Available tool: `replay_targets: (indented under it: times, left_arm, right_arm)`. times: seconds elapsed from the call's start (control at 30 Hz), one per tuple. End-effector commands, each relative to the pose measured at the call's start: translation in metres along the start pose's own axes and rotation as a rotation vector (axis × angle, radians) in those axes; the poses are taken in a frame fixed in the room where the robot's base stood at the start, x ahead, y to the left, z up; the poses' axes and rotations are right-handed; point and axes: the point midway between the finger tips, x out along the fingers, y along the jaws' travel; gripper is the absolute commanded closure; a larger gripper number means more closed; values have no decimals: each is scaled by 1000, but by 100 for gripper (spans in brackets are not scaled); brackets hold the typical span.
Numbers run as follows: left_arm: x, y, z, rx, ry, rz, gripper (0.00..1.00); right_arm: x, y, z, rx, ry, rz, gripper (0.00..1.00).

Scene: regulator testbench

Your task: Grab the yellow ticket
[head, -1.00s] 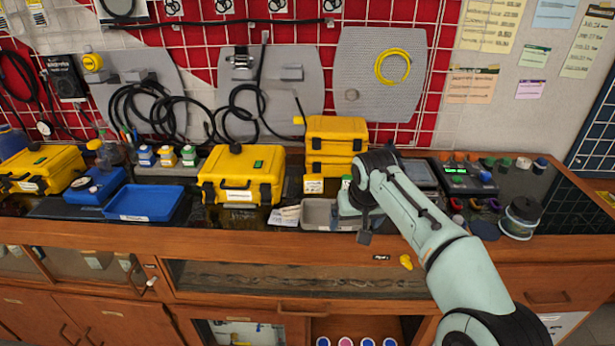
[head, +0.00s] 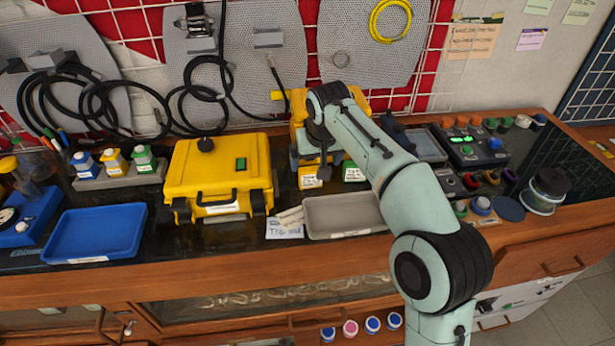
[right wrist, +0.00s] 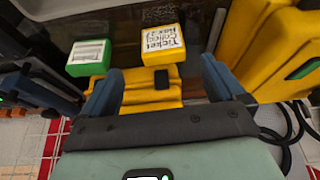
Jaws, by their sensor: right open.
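The yellow ticket is a small yellow block with a white handwritten label; in the right wrist view it (right wrist: 162,45) lies just beyond and between my fingertips. In the head view only part of the yellow ticket (head: 308,179) shows, below my right gripper (head: 312,165). A similar green block (head: 354,174) sits to its right; in the right wrist view the green block (right wrist: 90,58) is to the left of the yellow one. My right gripper (right wrist: 160,80) is open, with nothing between its fingers. My left gripper is not in view.
A yellow case (head: 220,175) stands left of my right gripper. A grey tray (head: 345,217) lies in front of it, and a blue tray (head: 95,234) is farther left. A yellow case (right wrist: 130,92) shows behind the fingers in the right wrist view.

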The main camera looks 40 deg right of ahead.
Motion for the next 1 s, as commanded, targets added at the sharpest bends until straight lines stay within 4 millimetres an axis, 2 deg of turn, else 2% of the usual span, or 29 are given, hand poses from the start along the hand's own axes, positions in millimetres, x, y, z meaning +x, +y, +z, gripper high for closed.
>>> replay_targets:
  times: [0.03, 0.1, 0.43, 0.7, 0.97, 1.0]
  left_arm:
    - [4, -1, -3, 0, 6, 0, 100]
    - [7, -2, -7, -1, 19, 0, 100]
    - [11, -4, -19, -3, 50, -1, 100]
    - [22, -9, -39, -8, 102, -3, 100]
    - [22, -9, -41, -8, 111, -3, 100]
    - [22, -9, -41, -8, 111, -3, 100]
  right_arm:
    - [14, 0, 1, -1, -4, 3, 4]
    - [24, 0, 1, 0, -2, 2, 4]
    - [46, -1, -1, 0, -1, 1, 4]
    - [86, -4, -3, 0, -2, 2, 4]
    - [89, -4, -4, 0, 1, 0, 4]
    - [89, -4, -4, 0, 1, 0, 14]
